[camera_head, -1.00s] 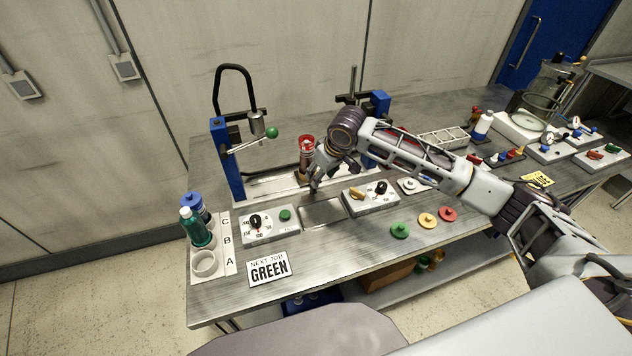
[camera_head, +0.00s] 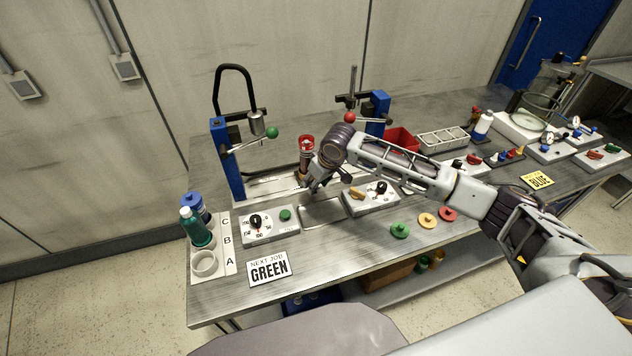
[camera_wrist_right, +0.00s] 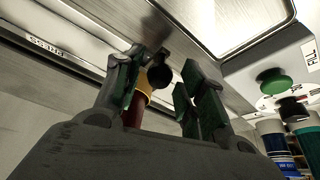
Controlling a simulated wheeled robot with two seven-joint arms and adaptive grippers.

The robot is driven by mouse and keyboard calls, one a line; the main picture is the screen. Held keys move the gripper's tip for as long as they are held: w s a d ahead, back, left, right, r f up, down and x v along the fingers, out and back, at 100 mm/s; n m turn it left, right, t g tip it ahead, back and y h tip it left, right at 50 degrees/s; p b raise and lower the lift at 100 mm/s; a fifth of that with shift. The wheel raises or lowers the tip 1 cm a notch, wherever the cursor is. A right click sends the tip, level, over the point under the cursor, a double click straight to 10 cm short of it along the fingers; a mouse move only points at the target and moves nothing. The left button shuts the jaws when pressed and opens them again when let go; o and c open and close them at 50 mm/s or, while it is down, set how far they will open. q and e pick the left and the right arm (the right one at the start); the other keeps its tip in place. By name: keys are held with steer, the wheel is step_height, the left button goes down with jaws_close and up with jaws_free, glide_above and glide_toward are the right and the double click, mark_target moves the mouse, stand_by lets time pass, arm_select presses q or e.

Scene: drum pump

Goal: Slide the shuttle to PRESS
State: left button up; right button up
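The shuttle carries a red-topped canister (camera_head: 306,146) on the rail (camera_head: 260,187) at the back of the bench, between two blue posts. My right gripper (camera_head: 312,184) is low at the rail, just in front of the canister. In the right wrist view, its two fingers (camera_wrist_right: 162,88) are apart, with a dark round knob (camera_wrist_right: 160,75) between them. A gap shows between the knob and the finger on the right. A red and yellow cylinder (camera_wrist_right: 138,103) shows behind the fingers. The PRESS label (camera_wrist_right: 46,46) is upside down at the upper left. My left gripper is not in view.
A dial box with a green button (camera_head: 284,214) stands left of the gripper, and another dial box (camera_head: 370,197) right. A green-knobbed lever (camera_head: 271,132) and red-knobbed lever (camera_head: 349,117) overhang the rail. Bottles (camera_head: 196,228) stand at the left edge.

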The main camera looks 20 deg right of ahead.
steer(key=c, duration=0.7)
jaws_close()
steer(key=shift+d+p, duration=0.45)
steer(key=shift+d, duration=0.2)
steer(key=shift+w+d+p, duration=0.1)
steer(key=shift+d+p, duration=0.4)
steer(key=shift+d, duration=0.8)
steer(key=shift+d+r+p, duration=0.1)
steer(key=shift+d+p, duration=0.65)
steer(key=shift+d, duration=0.55)
steer(key=shift+w+d+p, duration=0.15)
steer(key=shift+d+p, duration=0.95)
steer(key=shift+d, duration=1.7)
arm_select(q)
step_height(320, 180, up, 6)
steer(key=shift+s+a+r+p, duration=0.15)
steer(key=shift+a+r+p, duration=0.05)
steer(key=shift+p, duration=0.15)
arm_select(e)
steer(key=shift+d, duration=1.15)
